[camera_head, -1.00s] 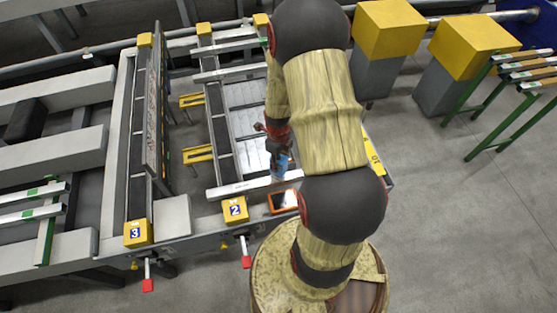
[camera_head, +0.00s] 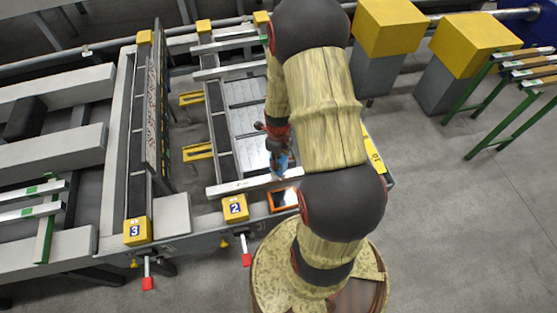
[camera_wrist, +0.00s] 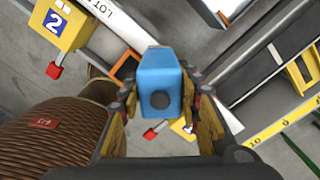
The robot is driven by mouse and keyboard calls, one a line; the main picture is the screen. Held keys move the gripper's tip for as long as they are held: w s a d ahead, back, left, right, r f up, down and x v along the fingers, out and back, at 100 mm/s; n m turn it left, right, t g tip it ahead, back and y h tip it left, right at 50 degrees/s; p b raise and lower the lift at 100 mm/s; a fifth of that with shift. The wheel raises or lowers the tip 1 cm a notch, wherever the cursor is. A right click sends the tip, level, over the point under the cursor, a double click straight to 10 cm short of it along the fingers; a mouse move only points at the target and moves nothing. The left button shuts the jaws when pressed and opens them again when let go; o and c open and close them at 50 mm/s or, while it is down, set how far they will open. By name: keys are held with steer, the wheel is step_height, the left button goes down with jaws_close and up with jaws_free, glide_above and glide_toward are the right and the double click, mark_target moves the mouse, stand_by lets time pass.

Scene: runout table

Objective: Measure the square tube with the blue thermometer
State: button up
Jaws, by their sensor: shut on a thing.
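My gripper (camera_wrist: 158,125) is shut on the blue thermometer (camera_wrist: 162,75), a boxy blue tool with a dark round spot on its near face. In the head view the thermometer (camera_head: 281,163) is small, below my gripper (camera_head: 277,140) and beside the near end of a pale square tube (camera_head: 240,186). This tube lies across lane 2. In the wrist view the tube (camera_wrist: 112,28) carries printed letters and passes behind the thermometer. I cannot tell whether they touch. The thermometer's far end is hidden.
An orange-framed screen (camera_head: 284,198) sits on the table edge, right of yellow block 2 (camera_head: 235,208). Yellow block 3 (camera_head: 137,231) is to the left. More pale bars (camera_head: 228,70) cross the far end of lane 2. Yellow-topped pillars (camera_head: 392,30) stand at back right.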

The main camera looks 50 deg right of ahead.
steer(key=shift+f+b, duration=0.35)
steer(key=shift+f, duration=0.1)
stand_by(1.4)
steer(key=shift+r, duration=0.15)
steer(key=shift+r+p, duration=2.45)
steer(key=shift+r, duration=1)
